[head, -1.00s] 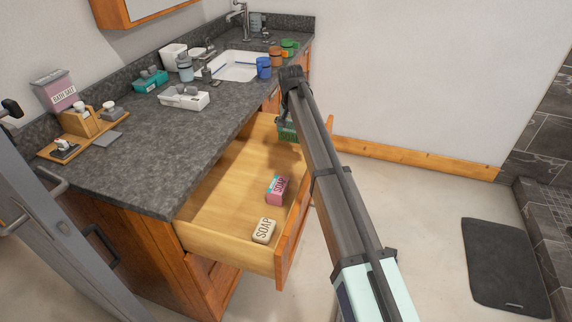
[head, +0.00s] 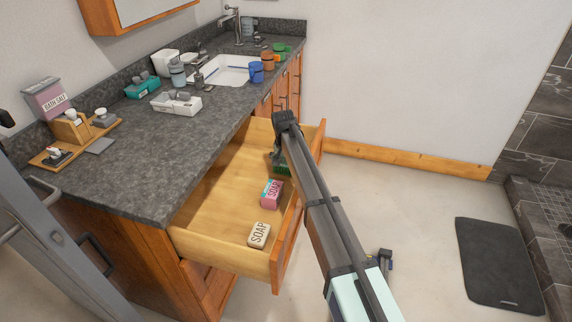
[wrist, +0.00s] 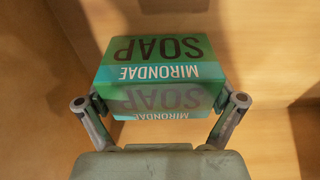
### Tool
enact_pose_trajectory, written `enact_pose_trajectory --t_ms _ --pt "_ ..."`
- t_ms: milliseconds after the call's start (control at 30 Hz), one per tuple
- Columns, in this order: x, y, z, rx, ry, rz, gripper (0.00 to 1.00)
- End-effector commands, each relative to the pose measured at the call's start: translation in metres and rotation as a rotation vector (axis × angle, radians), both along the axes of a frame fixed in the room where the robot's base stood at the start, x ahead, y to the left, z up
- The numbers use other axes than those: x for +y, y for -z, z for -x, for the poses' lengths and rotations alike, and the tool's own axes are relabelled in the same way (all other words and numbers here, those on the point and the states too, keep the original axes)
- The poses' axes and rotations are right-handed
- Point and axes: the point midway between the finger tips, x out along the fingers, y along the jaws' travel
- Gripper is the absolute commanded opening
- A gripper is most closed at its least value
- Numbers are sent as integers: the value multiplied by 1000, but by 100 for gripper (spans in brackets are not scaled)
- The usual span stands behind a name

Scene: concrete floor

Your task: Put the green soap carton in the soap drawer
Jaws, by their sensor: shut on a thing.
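The green soap carton (wrist: 160,62) sits between the two fingers of my gripper (wrist: 160,104) in the wrist view, its SOAP and MIRONDAE print upside down. My gripper is shut on it. In the head view the carton (head: 283,170) is partly hidden by my arm, at the far end of the open wooden soap drawer (head: 215,205). Wooden drawer surfaces surround the carton in the wrist view. I cannot tell whether it touches the drawer floor. A pink soap carton (head: 271,194) and a cream soap carton (head: 259,235) lie in the drawer's near part.
The dark stone counter (head: 150,165) above the drawer carries a white tray (head: 177,104), a teal box (head: 142,88) and several cups by the sink (head: 225,70). The drawer front (head: 287,245) stands up at the right. The drawer's middle is clear.

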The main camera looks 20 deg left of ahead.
Motion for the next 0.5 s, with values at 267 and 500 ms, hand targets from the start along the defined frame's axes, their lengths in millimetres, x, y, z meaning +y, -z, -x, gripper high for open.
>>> enact_pose_trajectory --t_ms 267,500 --pt "0 1 0 -1 0 0 54" --pt "0 3 0 -1 0 0 100"
